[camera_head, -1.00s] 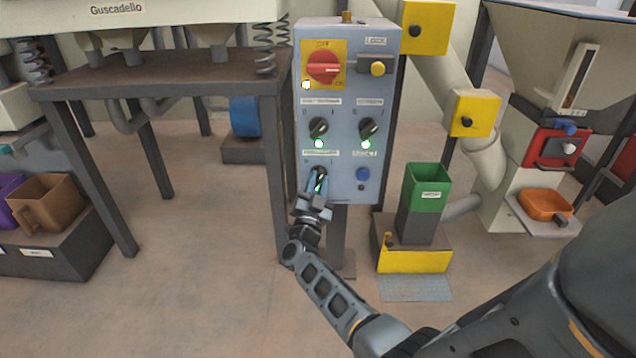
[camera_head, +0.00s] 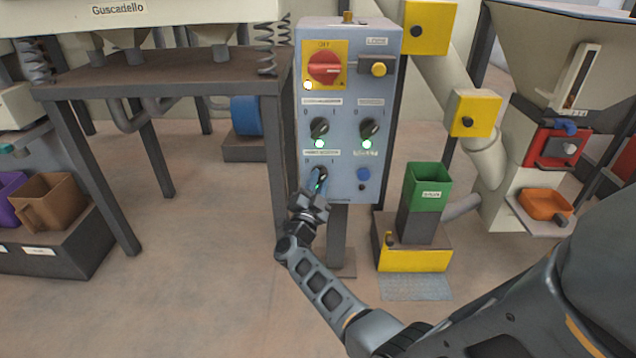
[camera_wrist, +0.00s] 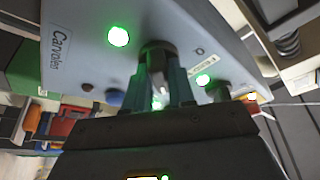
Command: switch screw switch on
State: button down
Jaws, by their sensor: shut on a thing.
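A grey control box (camera_head: 347,100) stands upright on a post. My gripper (camera_head: 319,181) is at the lower left of the box, shut on a dark rotary knob there. In the wrist view the fingers (camera_wrist: 168,85) close on the dark knob (camera_wrist: 157,57) from both sides. A green glow shows between the fingers. The knob's label is too small to read surely.
Green lamps (camera_head: 319,144) glow under the two upper black switches. A green bin (camera_head: 428,187) on a yellow-fronted base stands right of the box. A table (camera_head: 165,75) with dark legs stands left. The floor in front is clear.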

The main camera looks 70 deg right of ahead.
jog(key=c, duration=1)
grip_release()
jog(key=shift+c, duration=0.2)
jog(key=shift+a, duration=0.1)
jog(key=p+v, duration=0.2)
jog(key=v, duration=0.5)
jog(key=shift+a, duration=0.25)
jog(key=shift+s+f, duration=0.1)
jog(key=shift+f, duration=0.05)
